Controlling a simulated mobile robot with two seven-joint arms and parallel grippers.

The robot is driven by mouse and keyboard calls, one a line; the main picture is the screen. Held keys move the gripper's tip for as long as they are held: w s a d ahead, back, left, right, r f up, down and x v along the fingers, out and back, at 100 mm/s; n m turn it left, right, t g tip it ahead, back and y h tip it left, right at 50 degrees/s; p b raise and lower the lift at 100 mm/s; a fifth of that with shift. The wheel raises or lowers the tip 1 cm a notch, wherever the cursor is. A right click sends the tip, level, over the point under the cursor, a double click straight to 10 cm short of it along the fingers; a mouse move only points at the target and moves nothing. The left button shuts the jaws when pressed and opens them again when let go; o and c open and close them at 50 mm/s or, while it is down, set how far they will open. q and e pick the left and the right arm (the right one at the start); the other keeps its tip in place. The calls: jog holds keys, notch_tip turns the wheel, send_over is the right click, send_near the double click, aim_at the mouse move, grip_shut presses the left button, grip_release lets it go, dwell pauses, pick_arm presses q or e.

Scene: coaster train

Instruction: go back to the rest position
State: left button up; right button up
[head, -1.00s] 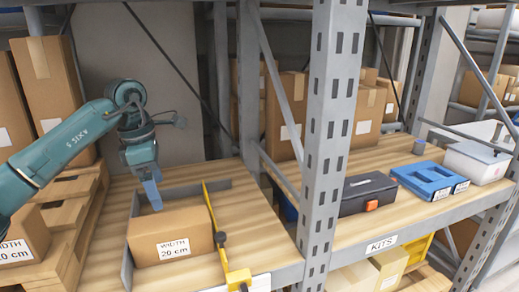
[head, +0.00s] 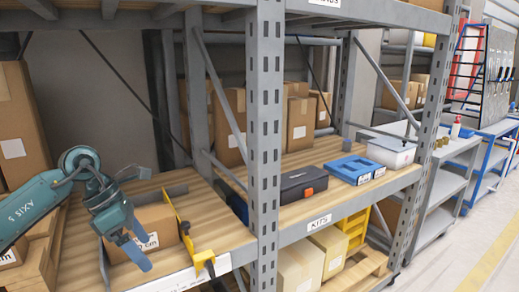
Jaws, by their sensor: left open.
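My left gripper (head: 134,248) shows at the lower left of the head view, its teal arm coming in from the left. Its blue fingers point down and to the right, apart, with nothing seen between them. It is in front of a cardboard box (head: 157,222) marked with a width label, and hides part of that box. I cannot tell the gap between fingers and box. My right gripper is not in view.
A grey rack post (head: 265,150) stands right of the box. A yellow measuring bar (head: 183,230) lies beside the box. The KITS shelf (head: 330,207) holds a black case (head: 302,184), a blue tray (head: 355,168) and a clear-lidded box (head: 391,152). Free floor (head: 480,240) shows at the right.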

pick_arm(q)
jog(key=s+d+n+t+h+p, duration=0.2)
jog(key=s+d+n+t+h, duration=0.15)
jog(key=d+n+h, duration=0.55)
jog(key=s+d+n+t+h+p, duration=0.1)
jog(key=s+d+n+t+h, duration=0.2)
jog(key=d+n+t+h, duration=0.45)
notch_tip(320, 180, down, 9)
jog(key=s+a+n+t+y+p, duration=0.25)
jog(key=n+t+y, duration=0.25)
jog(key=n+y, duration=1.05)
jog(key=s+a+f+n+g+y, duration=0.1)
jog(key=s+a+f+n+g, duration=0.1)
jog(key=s+f+n, duration=0.4)
jog(key=s+a+f+n+g+y, duration=0.1)
jog(key=s+a+f+n+g, duration=0.1)
jog(key=s+f+n, duration=0.4)
jog(key=shift+a+f+n+g, duration=0.35)
jog(key=shift+f+n+g, duration=0.35)
jog(key=shift+g, duration=0.1)
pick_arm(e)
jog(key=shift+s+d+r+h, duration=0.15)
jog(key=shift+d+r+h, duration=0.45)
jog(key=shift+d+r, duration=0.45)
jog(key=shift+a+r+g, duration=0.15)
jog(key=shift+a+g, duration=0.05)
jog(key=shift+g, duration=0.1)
